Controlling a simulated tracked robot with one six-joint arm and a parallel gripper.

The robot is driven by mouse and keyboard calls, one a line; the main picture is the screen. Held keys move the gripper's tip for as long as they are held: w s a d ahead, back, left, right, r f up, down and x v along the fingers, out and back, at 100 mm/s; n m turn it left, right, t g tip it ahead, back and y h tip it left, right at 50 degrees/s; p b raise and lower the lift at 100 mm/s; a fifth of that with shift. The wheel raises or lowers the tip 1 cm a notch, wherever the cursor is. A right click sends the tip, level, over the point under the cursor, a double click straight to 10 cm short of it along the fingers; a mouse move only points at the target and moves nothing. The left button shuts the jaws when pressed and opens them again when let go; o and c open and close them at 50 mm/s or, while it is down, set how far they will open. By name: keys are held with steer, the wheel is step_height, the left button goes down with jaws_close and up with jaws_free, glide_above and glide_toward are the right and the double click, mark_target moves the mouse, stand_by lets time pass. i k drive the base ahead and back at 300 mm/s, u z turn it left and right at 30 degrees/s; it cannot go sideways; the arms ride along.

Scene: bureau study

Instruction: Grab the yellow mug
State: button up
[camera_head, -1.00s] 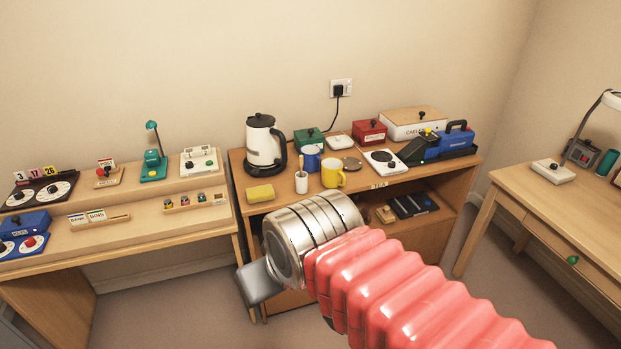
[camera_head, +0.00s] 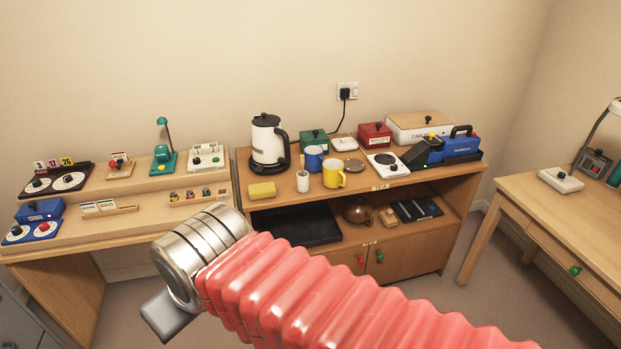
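The yellow mug (camera_head: 333,174) stands upright on the top of the middle wooden cabinet (camera_head: 300,206), near its front edge, with its handle to the right. A blue mug (camera_head: 313,158) stands just behind it to the left, and a white cup (camera_head: 302,181) holding a stick stands to its left. My gripper (camera_head: 168,316) is at the lower left of the view, in front of the furniture and well apart from the yellow mug. Only a grey part of it shows past my metal wrist, so its fingers cannot be made out.
A round coaster (camera_head: 354,165), a hot plate (camera_head: 386,164) and a blue device (camera_head: 459,145) are to the right. Desks flank the cabinet, the left one (camera_head: 140,226) behind my gripper. Floor shows between cabinet and right desk.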

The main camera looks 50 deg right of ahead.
mark_target(332, 176)
steer(key=u, duration=1.55)
steer(key=k, duration=0.75)
steer(key=z, duration=1.65)
steer(key=i, duration=0.15)
steer(key=z, duration=0.05)
